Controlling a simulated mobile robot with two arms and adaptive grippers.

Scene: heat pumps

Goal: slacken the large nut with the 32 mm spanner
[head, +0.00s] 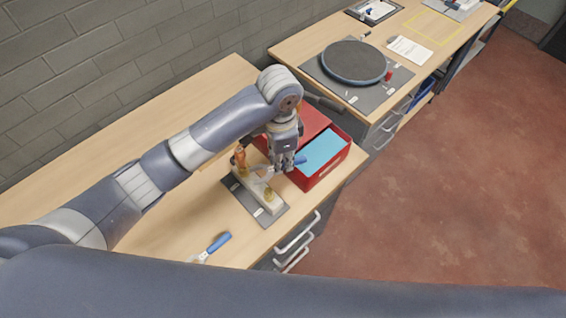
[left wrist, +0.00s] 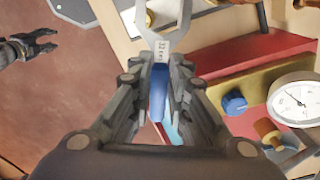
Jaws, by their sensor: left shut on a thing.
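My left gripper (head: 290,160) is shut on the blue handle (left wrist: 158,92) of a spanner whose steel shank (left wrist: 160,46) bears a marking that looks like 32. Its open head (head: 260,171) points left over the pale valve block (head: 271,207). In the left wrist view a brass nut (left wrist: 151,18) shows in the mouth of the spanner head; I cannot tell whether the jaws are fully seated on it. An orange-brown upright part (head: 240,157) stands at the block's far end. My right gripper (left wrist: 42,43) is open and empty, over the floor.
A red box (head: 327,178) with a blue inside stands right behind the block. Another blue-handled tool (head: 218,243) lies on the bench near the front. A gauge (left wrist: 294,99) and blue knob (left wrist: 235,103) sit beside my left gripper. A round dark plate (head: 353,61) is farther back.

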